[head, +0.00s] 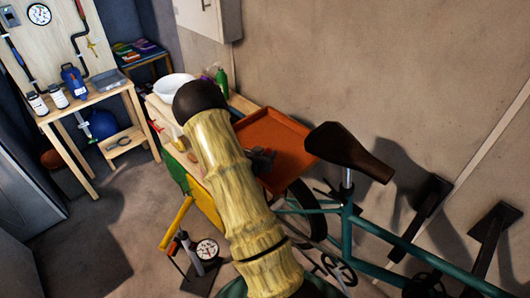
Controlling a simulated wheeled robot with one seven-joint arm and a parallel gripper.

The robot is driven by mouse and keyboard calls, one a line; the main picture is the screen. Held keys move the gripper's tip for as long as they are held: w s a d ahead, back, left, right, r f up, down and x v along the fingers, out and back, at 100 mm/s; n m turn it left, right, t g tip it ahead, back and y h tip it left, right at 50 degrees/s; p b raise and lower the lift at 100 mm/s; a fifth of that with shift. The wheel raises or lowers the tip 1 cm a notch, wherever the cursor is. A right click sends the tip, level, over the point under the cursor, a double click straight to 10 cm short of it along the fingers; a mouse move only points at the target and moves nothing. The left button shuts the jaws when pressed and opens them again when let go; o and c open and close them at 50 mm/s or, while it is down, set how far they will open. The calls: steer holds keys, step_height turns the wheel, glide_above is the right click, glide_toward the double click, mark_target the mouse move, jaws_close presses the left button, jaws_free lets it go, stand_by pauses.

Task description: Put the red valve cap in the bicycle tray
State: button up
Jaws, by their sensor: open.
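I cannot make out the red valve cap in the head view; it may be hidden or too small to see. An orange tray (283,132) lies beside the bicycle, near the wall, and is likely the bicycle tray. A small dark grey shape (264,158) shows on or above its left part, at the edge of my arm; I cannot tell what it is. My yellowish arm crosses the middle of the view and hides part of the tray and the surface around it. I cannot make out my gripper.
A teal bicycle (347,222) with a brown saddle (349,151) stands right of the tray. A white bowl (174,87) and green bottle (221,82) stand behind my arm. A wooden workbench (88,98) is at the left. The floor at lower left is clear.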

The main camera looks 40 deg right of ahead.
steer(key=shift+s+a+p, duration=0.15)
steer(key=shift+p, duration=0.25)
steer(key=b+v, duration=0.2)
steer(key=v, duration=0.9)
steer(key=shift+a+r+b, duration=0.2)
steer(key=shift+r+b, duration=0.15)
steer(key=shift+r, duration=0.2)
steer(key=a+r+n+y, duration=0.1)
steer(key=a+n+y, duration=0.4)
steer(key=a+y, duration=0.65)
steer(key=s+a+r+n+g, duration=0.3)
steer(key=s+a+r+n, duration=0.2)
steer(key=s+a, duration=0.5)
steer(key=s+n, duration=0.1)
steer(key=n, duration=0.1)
steer(key=shift+s+a+n+g+y, duration=0.25)
steer(key=shift+n+g+y, duration=0.05)
steer(key=shift+y, duration=0.05)
